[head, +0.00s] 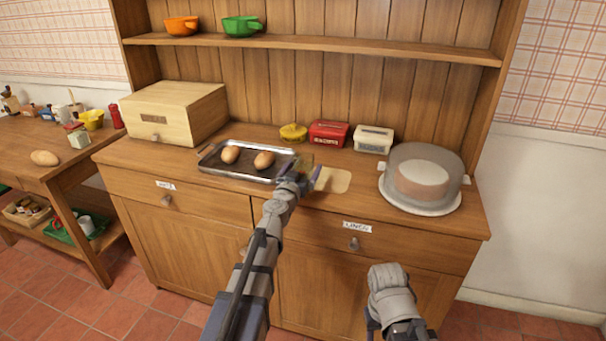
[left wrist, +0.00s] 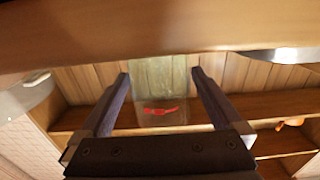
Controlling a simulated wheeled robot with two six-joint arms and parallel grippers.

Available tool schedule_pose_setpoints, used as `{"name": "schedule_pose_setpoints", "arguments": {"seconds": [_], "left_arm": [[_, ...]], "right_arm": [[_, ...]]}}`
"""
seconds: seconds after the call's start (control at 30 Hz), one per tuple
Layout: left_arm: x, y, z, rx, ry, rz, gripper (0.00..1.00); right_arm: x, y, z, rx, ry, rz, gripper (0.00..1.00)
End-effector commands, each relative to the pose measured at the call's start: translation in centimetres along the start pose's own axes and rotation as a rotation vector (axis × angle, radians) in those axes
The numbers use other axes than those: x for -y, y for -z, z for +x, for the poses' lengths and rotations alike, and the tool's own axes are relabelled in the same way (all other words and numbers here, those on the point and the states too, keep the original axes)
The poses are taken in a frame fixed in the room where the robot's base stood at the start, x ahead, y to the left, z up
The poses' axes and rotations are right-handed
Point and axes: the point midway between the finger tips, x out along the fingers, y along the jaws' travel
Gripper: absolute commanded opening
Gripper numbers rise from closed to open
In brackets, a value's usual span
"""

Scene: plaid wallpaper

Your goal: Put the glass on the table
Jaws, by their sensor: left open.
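A clear glass (head: 307,164) stands on the sideboard top, just right of the metal tray, faint and partly hidden by my left gripper. My left gripper (head: 296,178) is open at the glass. In the left wrist view, which is upside down, the see-through glass (left wrist: 160,75) lies between the two spread fingers (left wrist: 160,88), with a gap on each side. My right gripper (head: 388,280) hangs low in front of the sideboard; its fingers cannot be made out. A wooden side table (head: 30,145) stands at the left.
The tray (head: 215,172) holds two potato-like items (head: 263,160). A pale board (head: 333,180) lies right of the glass. Behind are a red box (head: 328,133) and a white box (head: 374,139); a covered cake stand (head: 424,178) is at right. A wooden bread box (head: 175,110) stands left.

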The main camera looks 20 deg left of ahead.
Motion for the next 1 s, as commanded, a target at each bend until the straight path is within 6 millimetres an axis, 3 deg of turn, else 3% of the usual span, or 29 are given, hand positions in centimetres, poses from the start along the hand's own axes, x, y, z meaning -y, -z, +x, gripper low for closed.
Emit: {"name": "schedule_pose_setpoints", "arguments": {"seconds": [0.1,0.9,1.0], "left_arm": [[-0.01,0.0,-0.11,0.0,0.0,0.0,1.0],[0.0,0.01,-0.12,0.0,0.0,0.0,0.1],[0.0,0.01,-0.12,0.0,0.0,0.0,0.05]], "right_arm": [[0.0,0.0,0.0,0.0,0.0,0.0,0.5],[0.0,0.0,-0.01,0.0,0.0,0.0,0.5],[0.0,0.0,-0.01,0.0,0.0,0.0,0.5]]}}
